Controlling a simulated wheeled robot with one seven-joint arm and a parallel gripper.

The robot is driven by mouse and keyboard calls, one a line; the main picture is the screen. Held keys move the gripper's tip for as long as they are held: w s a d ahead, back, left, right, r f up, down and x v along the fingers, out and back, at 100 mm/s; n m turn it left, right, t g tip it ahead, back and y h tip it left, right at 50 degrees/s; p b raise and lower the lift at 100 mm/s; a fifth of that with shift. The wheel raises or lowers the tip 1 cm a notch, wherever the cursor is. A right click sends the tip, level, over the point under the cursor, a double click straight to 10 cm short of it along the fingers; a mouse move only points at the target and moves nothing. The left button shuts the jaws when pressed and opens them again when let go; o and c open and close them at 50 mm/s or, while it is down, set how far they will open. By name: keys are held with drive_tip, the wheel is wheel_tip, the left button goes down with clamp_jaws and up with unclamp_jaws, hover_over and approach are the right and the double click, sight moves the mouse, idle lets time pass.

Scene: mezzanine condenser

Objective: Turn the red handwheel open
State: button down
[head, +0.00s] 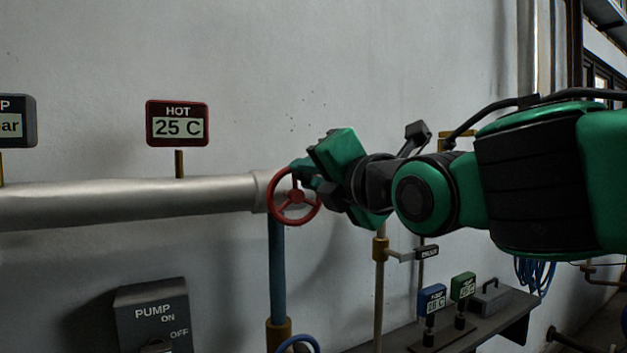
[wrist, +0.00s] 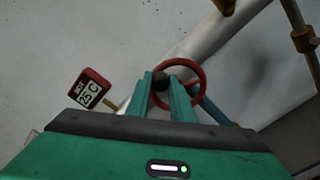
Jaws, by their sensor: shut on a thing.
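The red handwheel (head: 295,219) is mounted at the right end of the grey pipe, above a vertical blue pipe. It also shows in the wrist view (wrist: 203,76). My gripper (head: 294,168) reaches in from the right at the wheel's upper rim. The fingers hide part of the rim.
The grey pipe (head: 130,200) runs left along the wall. A HOT display (head: 178,124) reading 25 C stands above it. A PUMP switch box (head: 152,315) is at lower left. A shelf (head: 480,325) with small blue and green displays is at lower right, beneath my arm.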

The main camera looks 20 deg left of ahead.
sight(283, 183)
drive_tip(key=n, duration=0.2)
drive_tip(key=s+a+f+n, duration=0.1)
drive_tip(key=n, duration=0.1)
drive_tip(key=shift+s+f+n, duration=0.1)
drive_tip(key=shift+s+n, duration=0.05)
drive_tip(key=shift+n, duration=0.15)
drive_tip(key=shift+s+a+f+n, duration=0.15)
drive_tip(key=shift+f+n, duration=0.05)
drive_tip(key=shift+n, duration=0.6)
drive_tip(key=shift+s+a+f+n, duration=0.1)
drive_tip(key=shift+f+n, duration=0.1)
drive_tip(key=shift+n, duration=0.6)
drive_tip(key=c, duration=1.6)
unclamp_jaws()
drive_tip(key=shift+o, duration=0.2)
drive_tip(key=shift+s+r, duration=0.1)
drive_tip(key=shift+r, duration=0.05)
drive_tip(key=shift+s+d, duration=0.35)
drive_tip(key=v, duration=0.9)
drive_tip(key=shift+d, duration=0.35)
drive_tip(key=shift+s, duration=0.1)
